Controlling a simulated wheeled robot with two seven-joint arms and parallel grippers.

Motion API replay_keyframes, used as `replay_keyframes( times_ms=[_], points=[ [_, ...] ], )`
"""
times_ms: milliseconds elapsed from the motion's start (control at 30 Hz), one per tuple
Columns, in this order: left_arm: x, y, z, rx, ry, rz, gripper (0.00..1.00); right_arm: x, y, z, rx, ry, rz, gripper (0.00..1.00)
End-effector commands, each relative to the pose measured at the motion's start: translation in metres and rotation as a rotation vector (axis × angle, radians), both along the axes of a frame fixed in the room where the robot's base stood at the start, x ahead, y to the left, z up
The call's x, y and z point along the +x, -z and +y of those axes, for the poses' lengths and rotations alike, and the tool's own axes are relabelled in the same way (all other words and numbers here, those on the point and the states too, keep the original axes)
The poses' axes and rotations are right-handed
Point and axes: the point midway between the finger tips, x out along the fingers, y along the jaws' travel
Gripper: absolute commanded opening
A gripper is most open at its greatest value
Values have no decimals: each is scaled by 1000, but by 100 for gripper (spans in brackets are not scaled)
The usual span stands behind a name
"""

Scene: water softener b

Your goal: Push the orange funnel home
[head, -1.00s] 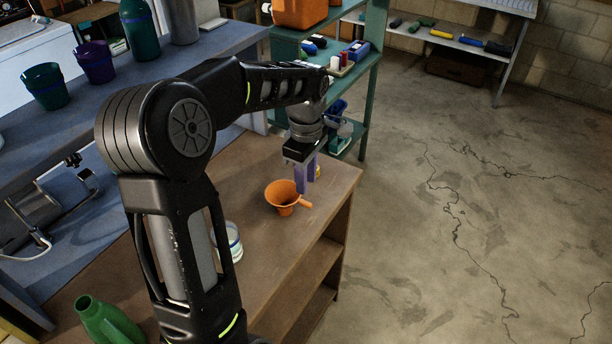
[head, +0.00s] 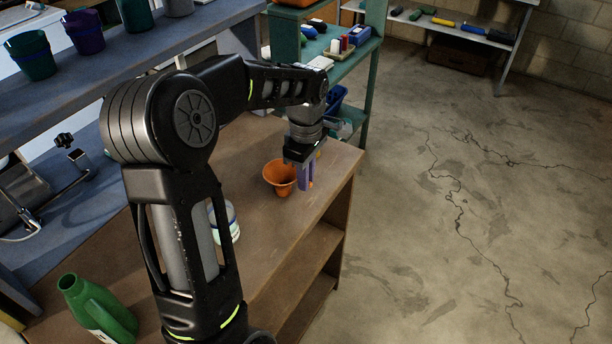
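The orange funnel (head: 279,174) is on the brown wooden workbench (head: 262,240), towards its far end, with its wide mouth up. My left gripper (head: 306,184) points down just right of the funnel's cup, its purple fingers at the funnel's handle. A small orange bit shows at the fingers' right side. The fingers hide most of the handle, so I cannot tell whether they are closed on it. My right gripper is not in view.
A white tub (head: 230,222) stands partly behind my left arm. A green jug (head: 98,308) is at lower left. A blue-grey bench (head: 60,215) is left, with cups above. A teal shelf (head: 372,70) stands behind. Open concrete floor (head: 450,220) lies right.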

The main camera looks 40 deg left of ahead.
Motion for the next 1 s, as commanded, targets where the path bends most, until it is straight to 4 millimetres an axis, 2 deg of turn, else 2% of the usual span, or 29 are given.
replay_keyframes(
  times_ms=[100, 567, 1000],
  points=[
    [0, 0, 0, 0, 0, 0, 0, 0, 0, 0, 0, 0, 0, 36],
    [0, -2, 0, 0, 0, 0, 0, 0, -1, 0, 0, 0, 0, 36],
    [0, -39, 0, 0, 0, 0, 0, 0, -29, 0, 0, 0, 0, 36]
  ],
)
